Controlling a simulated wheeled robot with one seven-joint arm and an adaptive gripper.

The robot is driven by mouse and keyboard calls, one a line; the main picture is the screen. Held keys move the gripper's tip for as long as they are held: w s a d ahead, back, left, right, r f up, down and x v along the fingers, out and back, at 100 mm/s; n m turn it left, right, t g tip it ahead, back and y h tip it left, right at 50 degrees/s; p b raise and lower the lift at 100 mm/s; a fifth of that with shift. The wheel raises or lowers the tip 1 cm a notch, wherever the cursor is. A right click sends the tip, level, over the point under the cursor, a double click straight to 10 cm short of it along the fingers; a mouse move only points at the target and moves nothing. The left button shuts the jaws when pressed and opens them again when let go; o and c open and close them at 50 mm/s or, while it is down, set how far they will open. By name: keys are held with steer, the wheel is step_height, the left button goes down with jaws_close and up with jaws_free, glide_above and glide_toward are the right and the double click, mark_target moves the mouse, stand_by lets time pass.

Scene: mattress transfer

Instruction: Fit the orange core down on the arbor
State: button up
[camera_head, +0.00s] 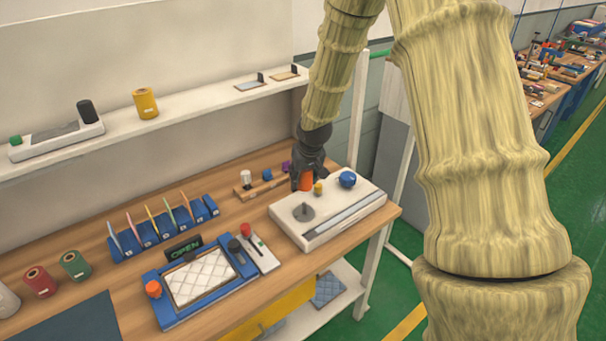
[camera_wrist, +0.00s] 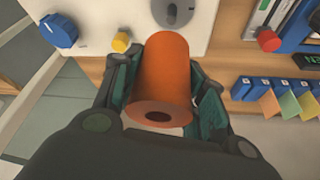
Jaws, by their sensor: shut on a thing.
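The orange core (camera_wrist: 163,72) is a hollow cylinder, its round bore facing the wrist camera. My gripper (camera_wrist: 160,95) is shut on it, a finger on each side. In the head view the core (camera_head: 306,181) shows below my gripper (camera_head: 304,177), near the back edge of the white machine. The arbor (camera_head: 304,211) is a grey disc with a short post on the machine's left part. It is partly cut off at the top of the wrist view (camera_wrist: 178,12). The core is apart from the arbor, behind it in the head view. The core's far end is hidden.
The white machine (camera_head: 325,228) carries a blue knob (camera_head: 347,179) and a yellow button (camera_head: 318,188) close to the core. A red-knobbed plate (camera_head: 262,256) and a blue-framed quilted pad (camera_head: 200,284) lie left of it. Red (camera_head: 39,281) and green (camera_head: 75,265) rolls stand further left.

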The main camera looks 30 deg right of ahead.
mark_target(303, 188)
steer(key=shift+s+f, duration=0.1)
steer(key=shift+f, duration=0.25)
step_height(303, 188, down, 2)
steer(key=shift+f+b, duration=0.1)
steer(key=shift+b, duration=0.55)
steer(key=shift+f+b, duration=0.6)
steer(key=shift+f, duration=0.6)
steer(key=shift+p, duration=0.5)
steer(key=shift+f+b, duration=1.45)
steer(key=shift+f, duration=1.35)
stand_by(0.7)
steer(key=o, duration=1.1)
steer(key=shift+c, duration=0.2)
steer(key=shift+o, duration=0.2)
steer(key=shift+a+r, duration=0.1)
steer(key=shift+r, duration=0.05)
